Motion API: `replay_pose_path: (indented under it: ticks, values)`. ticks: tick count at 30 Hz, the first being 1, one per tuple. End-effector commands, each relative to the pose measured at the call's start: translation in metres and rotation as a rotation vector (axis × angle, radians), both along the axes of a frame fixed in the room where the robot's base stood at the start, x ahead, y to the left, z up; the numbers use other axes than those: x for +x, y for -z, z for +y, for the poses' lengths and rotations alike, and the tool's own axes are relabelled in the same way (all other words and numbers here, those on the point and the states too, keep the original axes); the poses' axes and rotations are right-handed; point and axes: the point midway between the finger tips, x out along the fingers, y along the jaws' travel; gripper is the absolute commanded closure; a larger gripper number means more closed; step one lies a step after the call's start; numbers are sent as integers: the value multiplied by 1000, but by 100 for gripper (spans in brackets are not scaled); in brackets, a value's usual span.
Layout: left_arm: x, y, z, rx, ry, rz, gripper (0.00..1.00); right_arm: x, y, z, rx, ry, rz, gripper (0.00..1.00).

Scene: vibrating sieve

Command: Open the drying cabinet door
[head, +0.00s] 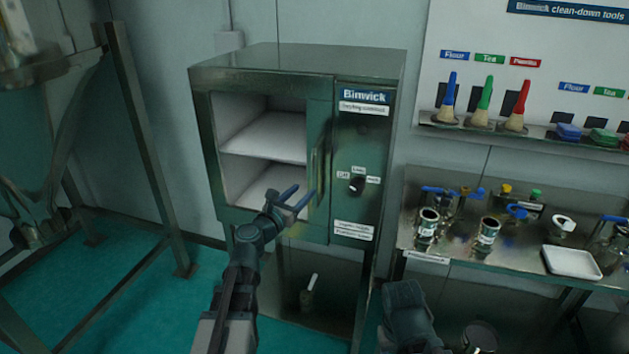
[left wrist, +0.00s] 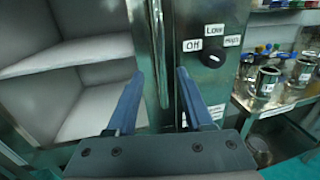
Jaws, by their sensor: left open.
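The drying cabinet (head: 365,62) is a dark green metal box against the wall. Its door (head: 204,140) has a wide window-like area showing white shelves; I cannot tell if glass fills it. The door appears flush with the cabinet front. A vertical bar handle (head: 317,175) runs along the door's right side and shows in the left wrist view (left wrist: 161,55). My left gripper (head: 300,198) is open in front of the handle's lower part. In the left wrist view, the handle lies between its blue fingers (left wrist: 159,74); contact is not clear. My right gripper's fingers are not visible.
A control panel with a black knob (head: 356,185) is just right of the handle. A steel bench (head: 412,232) with tins and a white tray (head: 572,262) stands at right. A metal frame (head: 147,150) stands at left. Green floor is clear at lower left.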

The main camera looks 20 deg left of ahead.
Motion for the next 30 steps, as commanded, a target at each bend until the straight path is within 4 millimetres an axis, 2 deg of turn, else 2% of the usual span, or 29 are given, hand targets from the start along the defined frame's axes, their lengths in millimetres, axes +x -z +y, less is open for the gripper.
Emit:
replay_pose_path:
  ticks: [1,3,12,18,26,27,30]
  values:
    - [16,0,-3,1,4,0,48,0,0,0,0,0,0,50]
    - [29,0,-6,1,2,0,48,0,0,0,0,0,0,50]
    - [69,0,-16,1,2,0,48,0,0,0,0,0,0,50]
    - [78,0,-19,1,2,0,48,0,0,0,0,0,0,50]
    - [78,0,-19,1,1,0,48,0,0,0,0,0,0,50]
    - [78,0,-19,1,1,0,50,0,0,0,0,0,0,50]
    - [78,0,-19,1,1,0,68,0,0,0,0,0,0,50]
